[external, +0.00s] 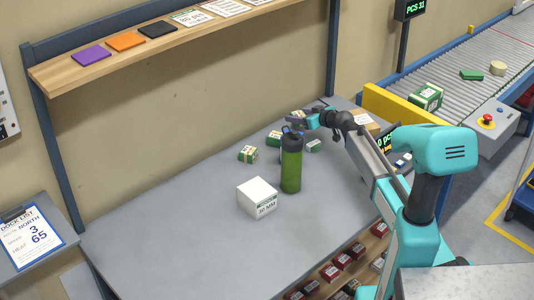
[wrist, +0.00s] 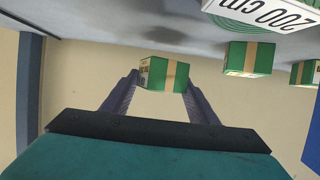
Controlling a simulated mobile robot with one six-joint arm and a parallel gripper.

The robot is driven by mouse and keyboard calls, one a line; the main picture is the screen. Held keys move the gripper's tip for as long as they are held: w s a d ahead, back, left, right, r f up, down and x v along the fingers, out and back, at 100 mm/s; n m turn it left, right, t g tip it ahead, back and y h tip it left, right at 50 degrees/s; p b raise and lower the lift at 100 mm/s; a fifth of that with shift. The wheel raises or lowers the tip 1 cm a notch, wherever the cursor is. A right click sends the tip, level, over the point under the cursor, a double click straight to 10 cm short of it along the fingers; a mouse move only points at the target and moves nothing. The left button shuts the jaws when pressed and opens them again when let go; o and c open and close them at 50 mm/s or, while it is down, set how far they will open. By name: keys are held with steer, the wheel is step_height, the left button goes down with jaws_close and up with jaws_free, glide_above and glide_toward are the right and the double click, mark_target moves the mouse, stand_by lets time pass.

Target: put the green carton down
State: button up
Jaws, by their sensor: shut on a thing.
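My gripper (external: 300,117) is at the far part of the grey table, near the wall. In the wrist view its two fingers (wrist: 162,95) are closed on the sides of a green carton (wrist: 166,73) with a tan band. That carton also shows small in the external view (external: 297,114), partly hidden by the gripper. A dark shadow lies on the table beside it in the wrist view; I cannot tell how large the gap beneath it is. Other green cartons stand on the table nearby (external: 247,154) (external: 274,138) (external: 313,146).
A green bottle (external: 291,167) stands upright in front of the cartons, beside a white box (external: 257,198). A wooden shelf (external: 130,55) with coloured pads runs along the wall. The table (external: 170,240) is clear at left and front. A conveyor (external: 465,75) is at right.

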steer(key=shift+f, duration=1.8)
steer(key=shift+f, duration=0.15)
steer(key=o, duration=1.4)
steer(key=shift+s+r, duration=0.1)
steer(key=shift+r, duration=0.1)
steer(key=shift+b+v, duration=0.45)
steer(key=shift+v, duration=5.5)
steer(key=shift+d, duration=0.1)
